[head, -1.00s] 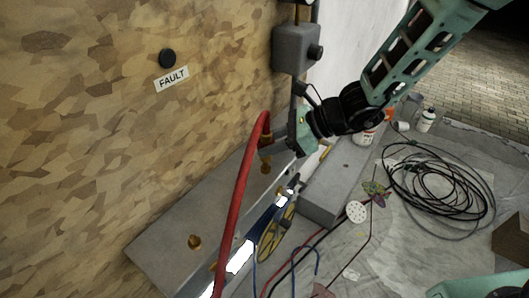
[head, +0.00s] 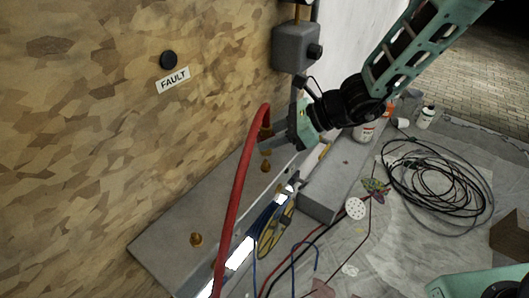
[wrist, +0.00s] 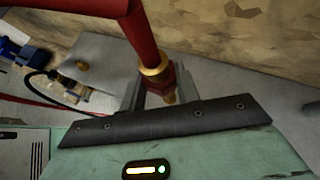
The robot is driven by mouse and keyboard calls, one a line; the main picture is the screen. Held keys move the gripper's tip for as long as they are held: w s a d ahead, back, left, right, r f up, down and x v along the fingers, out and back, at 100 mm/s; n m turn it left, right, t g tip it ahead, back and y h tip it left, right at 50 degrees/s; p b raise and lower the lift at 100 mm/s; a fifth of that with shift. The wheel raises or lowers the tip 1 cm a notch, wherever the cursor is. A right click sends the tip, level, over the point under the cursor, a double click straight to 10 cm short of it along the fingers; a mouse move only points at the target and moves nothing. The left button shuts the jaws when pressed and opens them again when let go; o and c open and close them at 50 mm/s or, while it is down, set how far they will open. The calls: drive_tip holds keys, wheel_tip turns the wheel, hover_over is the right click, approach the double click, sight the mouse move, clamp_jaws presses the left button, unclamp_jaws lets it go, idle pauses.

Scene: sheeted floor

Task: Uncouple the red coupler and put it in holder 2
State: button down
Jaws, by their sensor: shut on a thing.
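The red coupler (wrist: 168,76), with a brass collar, sits at the end of a thick red hose (wrist: 135,28) in the wrist view. My gripper (wrist: 158,92) is shut on it, a grey finger on each side. In the head view the red hose (head: 236,190) arches up from the bottom edge to my gripper (head: 264,144), which is above the grey ledge by the wooden wall. Brass fittings stand on the ledge, one (head: 266,167) just below my gripper and one (head: 196,240) nearer the front. No holder number is readable. The coupler is mostly hidden in the head view.
A grey box (head: 296,48) on the wall is above my gripper. A yellow reel (head: 276,232), a grey block (head: 325,190) and loose wires lie to the right of the ledge. A black cable coil (head: 440,185) lies on the sheeted floor. The left ledge top is mostly clear.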

sight(269, 124)
drive_tip(key=shift+r+p, duration=1.2)
drive_tip(key=shift+r, duration=0.75)
